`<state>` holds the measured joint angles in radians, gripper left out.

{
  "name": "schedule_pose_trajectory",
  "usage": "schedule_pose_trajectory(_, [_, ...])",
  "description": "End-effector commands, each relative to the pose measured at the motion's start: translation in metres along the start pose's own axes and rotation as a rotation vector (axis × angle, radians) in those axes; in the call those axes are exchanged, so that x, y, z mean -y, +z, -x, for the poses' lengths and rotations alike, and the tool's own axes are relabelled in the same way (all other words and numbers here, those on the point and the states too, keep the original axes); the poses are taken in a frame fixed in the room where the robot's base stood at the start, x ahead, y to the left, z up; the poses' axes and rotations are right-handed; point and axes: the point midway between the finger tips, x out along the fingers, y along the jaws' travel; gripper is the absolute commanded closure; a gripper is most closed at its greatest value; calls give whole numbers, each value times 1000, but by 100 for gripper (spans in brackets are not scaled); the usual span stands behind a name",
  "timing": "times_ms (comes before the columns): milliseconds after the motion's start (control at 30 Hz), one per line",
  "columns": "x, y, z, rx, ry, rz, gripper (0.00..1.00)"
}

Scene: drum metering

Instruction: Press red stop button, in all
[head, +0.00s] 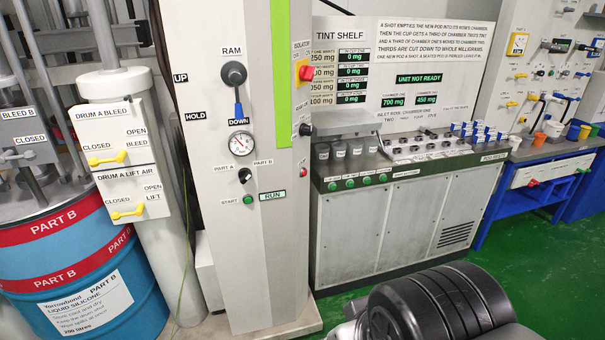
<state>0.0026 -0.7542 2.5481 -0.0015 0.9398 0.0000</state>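No button labelled stop can be made out in the head view. A red rotary handle on a yellow plate, the isolator (307,72), is on the right side of the grey ram cabinet (245,270). A green start button (248,200) is low on the cabinet's front, beside a small display (272,195) reading RUN. A black knob (305,129) is on the cabinet's right side below the isolator. My gripper's fingers are not in view.
A blue Part B drum (130,270) stands at left beside yellow-handled valves (108,160). The tint shelf bench (385,230) holds cups and green buttons. A blue-framed bench (490,205) is at right. Open green floor (545,270) lies right. A dark rounded part, probably mine, fills the bottom foreground.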

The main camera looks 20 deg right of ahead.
Motion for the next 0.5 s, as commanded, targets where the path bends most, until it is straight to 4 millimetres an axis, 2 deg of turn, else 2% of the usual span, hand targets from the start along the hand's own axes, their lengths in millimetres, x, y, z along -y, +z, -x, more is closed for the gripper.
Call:
schedule_pose_trajectory(67, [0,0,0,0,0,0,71])
schedule_pose_trajectory(500, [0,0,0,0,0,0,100])
